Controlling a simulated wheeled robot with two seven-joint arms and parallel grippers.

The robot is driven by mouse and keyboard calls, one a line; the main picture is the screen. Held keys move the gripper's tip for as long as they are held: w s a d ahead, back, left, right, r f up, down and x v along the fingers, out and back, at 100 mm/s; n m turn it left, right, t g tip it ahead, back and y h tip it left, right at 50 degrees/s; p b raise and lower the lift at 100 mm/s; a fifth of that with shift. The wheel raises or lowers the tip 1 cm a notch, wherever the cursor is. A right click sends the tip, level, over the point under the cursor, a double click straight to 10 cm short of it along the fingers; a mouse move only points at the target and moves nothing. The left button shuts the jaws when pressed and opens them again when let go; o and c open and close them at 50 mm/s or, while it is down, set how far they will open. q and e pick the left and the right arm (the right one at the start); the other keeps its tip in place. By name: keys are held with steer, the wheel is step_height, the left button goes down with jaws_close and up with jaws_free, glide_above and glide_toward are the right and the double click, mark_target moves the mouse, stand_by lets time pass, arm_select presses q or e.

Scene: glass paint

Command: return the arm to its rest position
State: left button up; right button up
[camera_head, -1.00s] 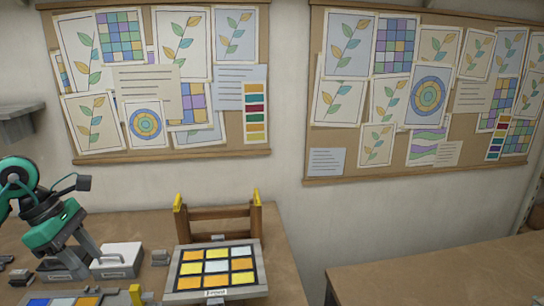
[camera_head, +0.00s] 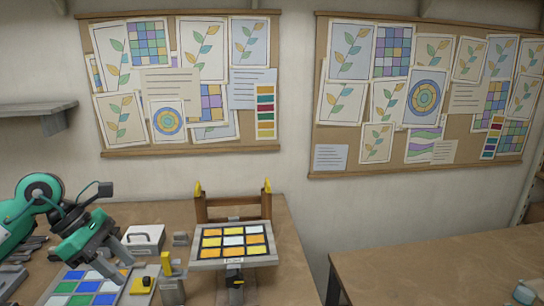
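My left arm (camera_head: 62,215), teal and dark grey, reaches in from the left edge. Its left gripper (camera_head: 112,268) points down above a tray of blue, green and white glass tiles (camera_head: 85,288). Its two grey fingers look apart, with nothing seen between them; the tips lie close to the tray in the picture, and I cannot tell whether they touch it. My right gripper is not in view; a small teal piece at the lower right edge may be part of my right arm.
A tilted panel of yellow, orange and white tiles (camera_head: 234,263) stands before a wooden frame with yellow tips (camera_head: 232,206). A white box (camera_head: 144,240) and a yellow-topped grey fixture (camera_head: 168,266) stand near the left gripper.

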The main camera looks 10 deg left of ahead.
arm_select(q)
steer(key=w+d+r+n+t+h, duration=0.1)
steer(key=d+r+n+t+h, duration=0.2)
steer(key=d+n+t+h, duration=0.85)
step_height(320, 180, down, 20)
steer(key=s+a+n+t+y, duration=0.1)
steer(key=a+n+t+y, duration=0.2)
steer(key=n+y, duration=2.2)
steer(key=s+d+f+n+g+h, duration=0.2)
steer(key=s+f+n+g+h, duration=0.2)
steer(key=s+f+n+g, duration=0.5)
steer(key=s+d+f+n+g+h, duration=0.3)
steer(key=s+f, duration=0.4)
steer(key=s, duration=0.7)
step_height(320, 180, down, 32)
steer(key=a+g, duration=0.1)
steer(key=g, duration=0.1)
steer(key=s+a+f, duration=0.2)
steer(key=s+f, duration=0.7)
steer(key=s+a+f, duration=0.1)
steer(key=s+f, duration=0.8)
steer(key=s, duration=0.1)
steer(key=shift+a+f+g, duration=0.25)
steer(key=shift+a+g, duration=0.1)
